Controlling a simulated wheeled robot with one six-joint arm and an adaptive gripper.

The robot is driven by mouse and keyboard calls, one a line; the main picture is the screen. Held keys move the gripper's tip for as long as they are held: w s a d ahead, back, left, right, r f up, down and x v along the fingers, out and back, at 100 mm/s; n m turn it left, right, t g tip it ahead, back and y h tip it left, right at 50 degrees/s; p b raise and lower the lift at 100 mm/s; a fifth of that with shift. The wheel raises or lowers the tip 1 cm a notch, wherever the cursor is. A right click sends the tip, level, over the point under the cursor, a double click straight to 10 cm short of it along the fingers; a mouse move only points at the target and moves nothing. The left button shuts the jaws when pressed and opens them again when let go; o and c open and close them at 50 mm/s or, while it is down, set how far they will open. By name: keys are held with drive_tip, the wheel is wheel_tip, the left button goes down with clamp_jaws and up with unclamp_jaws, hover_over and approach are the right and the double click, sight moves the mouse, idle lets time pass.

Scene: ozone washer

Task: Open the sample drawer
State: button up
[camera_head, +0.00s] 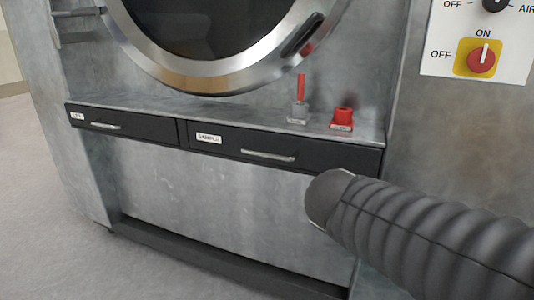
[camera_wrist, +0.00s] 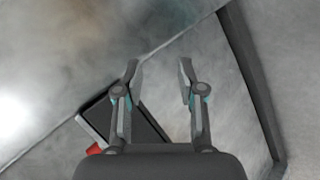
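The sample drawer (camera_head: 320,148) is a dark, wide front with a white label reading like "SAMPLE" (camera_head: 208,138). It sits flush and shut under the metal ledge, right of another drawer. Its silver bar handle (camera_head: 268,155) is in plain view, with nothing on it. My gripper (camera_wrist: 158,66) is open and empty in the wrist view, with two fingers apart and grey metal beyond them. In the head view my ribbed arm comes in from the right, its rounded end near the drawer's right end. My fingers do not show there. I cannot make out the handle in the wrist view.
A second dark drawer (camera_head: 148,127) with a handle is at left. A red upright piece (camera_head: 301,88) and a red block (camera_head: 342,117) stand on the ledge (camera_head: 240,113). The round door (camera_head: 205,75) is above. A switch panel (camera_head: 478,40) is at upper right. Floor (camera_head: 45,200) is clear at left.

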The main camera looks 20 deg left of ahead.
drive_tip(key=w+a+r+n+t+y, duration=0.1)
drive_tip(key=w+a+r+n+t, duration=0.1)
drive_tip(key=a, duration=0.6)
drive_tip(key=w+a+r+n+t, duration=0.2)
drive_tip(key=a+r+n, duration=0.1)
drive_tip(key=a, duration=0.4)
drive_tip(key=n+t+y, duration=0.3)
approach(266, 156)
drive_tip(key=p+x, duration=0.2)
drive_tip(key=x, duration=0.9)
drive_tip(key=shift+r, duration=0.1)
drive_tip(key=shift+s, duration=0.1)
clamp_jaws()
